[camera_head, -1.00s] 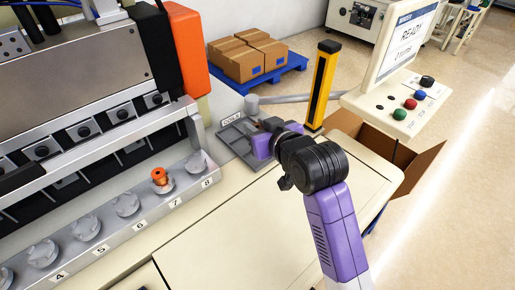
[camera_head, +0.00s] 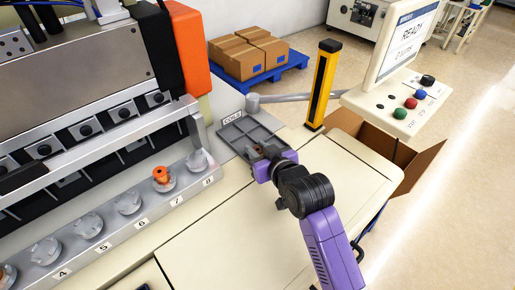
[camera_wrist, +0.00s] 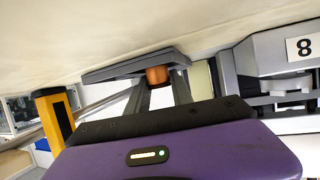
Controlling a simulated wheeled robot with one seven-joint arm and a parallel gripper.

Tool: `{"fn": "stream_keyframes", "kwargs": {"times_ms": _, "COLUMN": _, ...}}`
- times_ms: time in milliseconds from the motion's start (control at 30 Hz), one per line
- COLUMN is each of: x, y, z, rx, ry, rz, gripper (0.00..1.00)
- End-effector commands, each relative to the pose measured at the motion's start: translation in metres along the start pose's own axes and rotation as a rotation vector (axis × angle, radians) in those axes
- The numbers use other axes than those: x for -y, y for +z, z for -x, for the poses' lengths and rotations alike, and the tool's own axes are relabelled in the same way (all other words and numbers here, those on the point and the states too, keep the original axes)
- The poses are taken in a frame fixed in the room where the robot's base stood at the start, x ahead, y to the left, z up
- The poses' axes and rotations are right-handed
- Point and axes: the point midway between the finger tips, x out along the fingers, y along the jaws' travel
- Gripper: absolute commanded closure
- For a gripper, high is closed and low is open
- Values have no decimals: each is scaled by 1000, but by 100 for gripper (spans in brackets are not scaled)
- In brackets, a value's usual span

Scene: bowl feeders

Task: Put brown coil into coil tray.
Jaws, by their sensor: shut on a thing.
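The coil tray (camera_head: 233,131) is a grey divided tray with a "COILS" label, at the end of the cream worktop. It also shows in the wrist view (camera_wrist: 112,70). My gripper (camera_head: 259,150) is at the tray's near right part. In the wrist view, the brown coil (camera_wrist: 158,76) is between the tips of my gripper (camera_wrist: 160,86), which is shut on it. The coil overlaps the tray in that view; I cannot tell whether it touches the tray floor. In the head view the gripper mostly hides the coil.
A feeder row on the left has numbered bowls; an orange part (camera_head: 161,175) sits at one near label 7. A yellow-black post (camera_head: 320,85) and a control panel (camera_head: 398,105) stand beyond the tray. The cream worktop (camera_head: 235,235) is clear.

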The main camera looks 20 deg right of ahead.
Motion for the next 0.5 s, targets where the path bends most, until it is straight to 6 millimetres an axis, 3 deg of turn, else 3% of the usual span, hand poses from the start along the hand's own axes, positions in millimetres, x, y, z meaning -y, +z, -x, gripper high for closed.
{"fn": "stream_keyframes", "kwargs": {"times_ms": 300, "x": 0, "y": 10, "z": -4, "rx": 4, "ry": 0, "rz": -1, "gripper": 100}}
{"fn": "stream_keyframes", "kwargs": {"times_ms": 333, "x": 0, "y": 11, "z": -4, "rx": 5, "ry": 0, "rz": -1, "gripper": 71}}
{"fn": "stream_keyframes", "kwargs": {"times_ms": 433, "x": 0, "y": 12, "z": -4, "rx": 8, "ry": 0, "rz": -1, "gripper": 51}}
{"fn": "stream_keyframes", "kwargs": {"times_ms": 500, "x": -1, "y": 13, "z": -4, "rx": 10, "ry": 1, "rz": -1, "gripper": 51}}
